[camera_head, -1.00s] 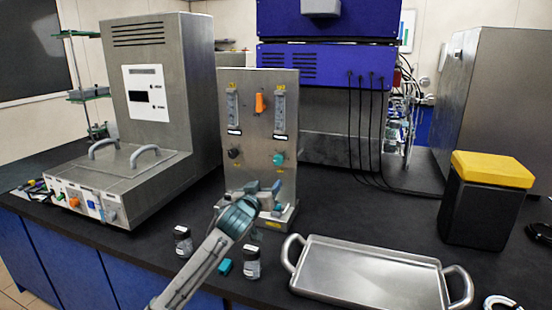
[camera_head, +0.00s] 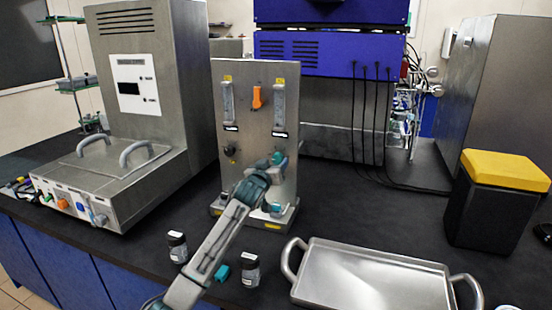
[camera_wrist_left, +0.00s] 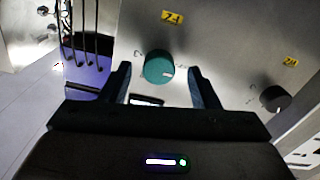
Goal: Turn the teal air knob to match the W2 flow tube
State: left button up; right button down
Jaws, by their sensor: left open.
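The teal air knob (camera_head: 279,158) sits on the lower right of an upright metal panel (camera_head: 254,134). It also shows in the left wrist view (camera_wrist_left: 159,67), with a pale pointer mark. Two clear flow tubes, left (camera_head: 228,103) and right (camera_head: 278,108), stand above; their readings and labels are too small to read. My left gripper (camera_head: 272,165) is open at the panel, close to the knob. In the wrist view its fingers (camera_wrist_left: 158,75) appear either side of the knob; I cannot tell whether they touch it. My right gripper is out of view.
A black knob (camera_head: 230,150) and an orange part (camera_head: 257,97) are on the panel. A metal tray (camera_head: 370,278) is right, and a yellow-lidded black box (camera_head: 497,205) beyond.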

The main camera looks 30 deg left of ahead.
pick_arm(q)
jog(key=shift+w+a, duration=0.15)
jog(key=shift+w, duration=0.4)
jog(key=shift+w+r, duration=0.15)
jog(key=shift+w, duration=0.35)
jog(key=shift+a, duration=0.1)
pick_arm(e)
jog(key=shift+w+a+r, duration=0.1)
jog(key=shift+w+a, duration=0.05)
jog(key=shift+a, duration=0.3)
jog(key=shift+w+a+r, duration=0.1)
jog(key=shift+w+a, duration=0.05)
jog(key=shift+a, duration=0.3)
pick_arm(q)
jog(key=shift+c, duration=0.3)
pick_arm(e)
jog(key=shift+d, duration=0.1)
pick_arm(q)
jog(key=c, duration=0.9)
jog(key=shift+c, duration=0.2)
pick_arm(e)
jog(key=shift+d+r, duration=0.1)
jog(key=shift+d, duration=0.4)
pick_arm(q)
jog(key=shift+p, duration=0.3)
